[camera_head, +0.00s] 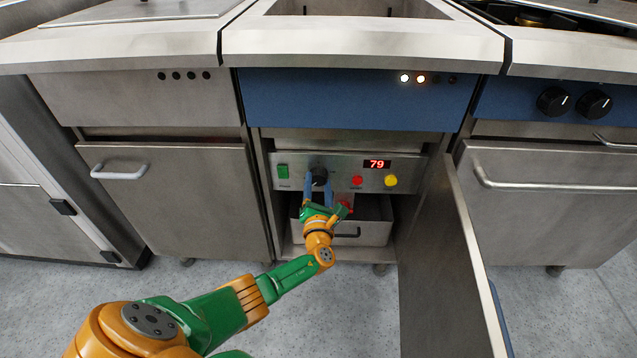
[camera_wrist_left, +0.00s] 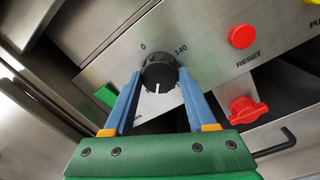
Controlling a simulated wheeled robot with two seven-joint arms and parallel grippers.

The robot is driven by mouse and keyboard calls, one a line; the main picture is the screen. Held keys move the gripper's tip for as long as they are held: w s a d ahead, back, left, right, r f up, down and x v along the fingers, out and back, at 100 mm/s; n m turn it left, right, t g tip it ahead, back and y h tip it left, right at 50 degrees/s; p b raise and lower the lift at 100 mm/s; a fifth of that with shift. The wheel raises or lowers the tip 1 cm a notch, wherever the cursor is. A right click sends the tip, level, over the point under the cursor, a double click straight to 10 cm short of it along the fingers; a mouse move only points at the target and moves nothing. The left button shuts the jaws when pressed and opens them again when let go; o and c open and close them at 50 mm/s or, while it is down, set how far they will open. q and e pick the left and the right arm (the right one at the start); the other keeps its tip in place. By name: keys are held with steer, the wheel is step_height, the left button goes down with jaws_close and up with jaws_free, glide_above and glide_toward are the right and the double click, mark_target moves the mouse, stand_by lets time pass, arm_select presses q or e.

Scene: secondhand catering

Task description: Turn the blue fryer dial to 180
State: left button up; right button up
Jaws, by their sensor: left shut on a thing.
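The black dial (camera_head: 319,175) sits on the steel control panel of the middle fryer, which has a blue front (camera_head: 350,98). My left gripper (camera_head: 319,183) has its blue fingers on either side of the dial and is shut on it. In the left wrist view the dial (camera_wrist_left: 160,70) shows a white pointer line aimed toward the bottom of the picture. The labels 0 and 140 show above it; I see no 180 label, and the fingers cover part of the panel beside the dial. The red display (camera_head: 377,164) reads 79. My right gripper is not in view.
The panel also has a green switch (camera_head: 283,171), a red reset button (camera_head: 357,181) and a yellow button (camera_head: 390,180). A red valve handle (camera_wrist_left: 247,110) is below the panel, close to my gripper. The open cabinet door (camera_head: 445,270) stands to the right.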

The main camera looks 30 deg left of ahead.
arm_select(q)
steer(key=m, duration=0.2)
steer(key=shift+m, duration=0.6)
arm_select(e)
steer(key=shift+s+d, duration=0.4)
arm_select(q)
steer(key=shift+m+p, duration=0.3)
steer(key=o, duration=1.1)
steer(key=shift+c, duration=0.2)
steer(key=o, duration=0.3)
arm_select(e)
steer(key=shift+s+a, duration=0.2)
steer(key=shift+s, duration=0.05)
